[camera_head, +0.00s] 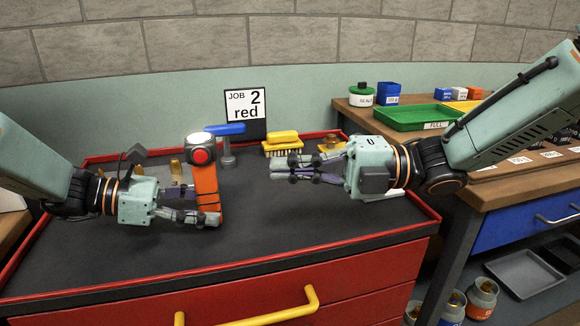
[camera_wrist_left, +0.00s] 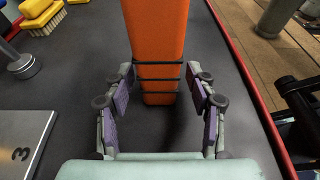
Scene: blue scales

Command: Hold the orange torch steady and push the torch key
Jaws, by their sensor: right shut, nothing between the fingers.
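A blue-handled tool (camera_head: 226,129) stands close behind the torch. Yellow brushes (camera_head: 283,142) lie behind, near a JOB 2 red sign (camera_head: 245,104). A green tray (camera_head: 418,116) is on the right bench. The mat (camera_head: 290,225) before the right gripper is clear.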

